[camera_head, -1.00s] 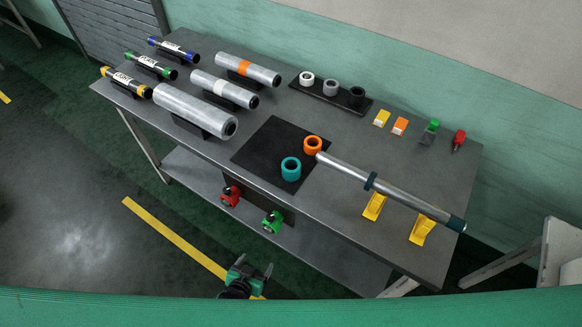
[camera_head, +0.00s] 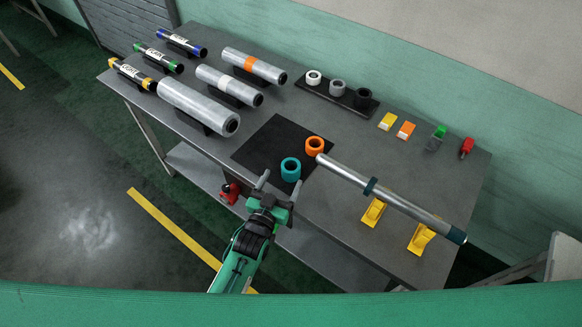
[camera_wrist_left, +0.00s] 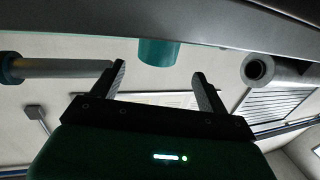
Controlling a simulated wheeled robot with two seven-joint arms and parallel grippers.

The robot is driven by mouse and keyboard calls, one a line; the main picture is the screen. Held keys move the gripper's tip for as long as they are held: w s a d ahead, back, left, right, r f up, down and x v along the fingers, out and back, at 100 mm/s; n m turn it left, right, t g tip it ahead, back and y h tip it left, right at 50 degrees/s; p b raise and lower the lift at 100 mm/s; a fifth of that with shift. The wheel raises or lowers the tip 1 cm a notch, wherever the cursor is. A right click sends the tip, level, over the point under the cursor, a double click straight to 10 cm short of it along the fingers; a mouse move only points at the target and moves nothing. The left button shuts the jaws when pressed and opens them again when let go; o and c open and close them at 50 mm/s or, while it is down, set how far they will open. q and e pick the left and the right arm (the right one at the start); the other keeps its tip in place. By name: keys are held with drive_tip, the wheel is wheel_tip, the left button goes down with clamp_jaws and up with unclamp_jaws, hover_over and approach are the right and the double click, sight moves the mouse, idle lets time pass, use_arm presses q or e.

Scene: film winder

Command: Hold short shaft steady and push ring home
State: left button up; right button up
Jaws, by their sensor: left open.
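A long silver shaft (camera_head: 400,205) with a dark teal collar and a dark teal end lies on two yellow cradles (camera_head: 374,212). An orange ring (camera_head: 314,146) is at its left end; I cannot tell whether it is seated on the shaft. A teal ring (camera_head: 291,169) stands on the black mat (camera_head: 262,148). My left gripper (camera_head: 281,185) is open and empty at the table's front edge, just short of the teal ring. In the left wrist view the teal ring (camera_wrist_left: 159,52) shows beyond the open fingers (camera_wrist_left: 160,82). My right gripper is not in view.
Silver rollers (camera_head: 198,106) and labelled tubes (camera_head: 131,74) lie at the left. A black rack (camera_head: 335,93) with white, grey and black rings stands at the back. Yellow and orange blocks (camera_head: 406,130) and a red item (camera_head: 467,147) are at the right.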

sight(287, 173)
use_arm(q)
drive_tip(key=shift+w+d, duration=0.25)
drive_tip(key=shift+w, duration=0.4)
drive_tip(key=shift+w+d+r+p, duration=0.15)
drive_tip(key=shift+w+d+p, duration=0.1)
drive_tip(key=shift+w+p, duration=0.2)
drive_tip(key=p+x, duration=0.1)
drive_tip(key=x, duration=0.2)
drive_tip(key=shift+w+d, duration=0.1)
drive_tip(key=shift+d, duration=0.05)
drive_tip(key=shift+w+d, duration=0.2)
drive_tip(key=shift+w, duration=0.25)
drive_tip(key=c, duration=1.1)
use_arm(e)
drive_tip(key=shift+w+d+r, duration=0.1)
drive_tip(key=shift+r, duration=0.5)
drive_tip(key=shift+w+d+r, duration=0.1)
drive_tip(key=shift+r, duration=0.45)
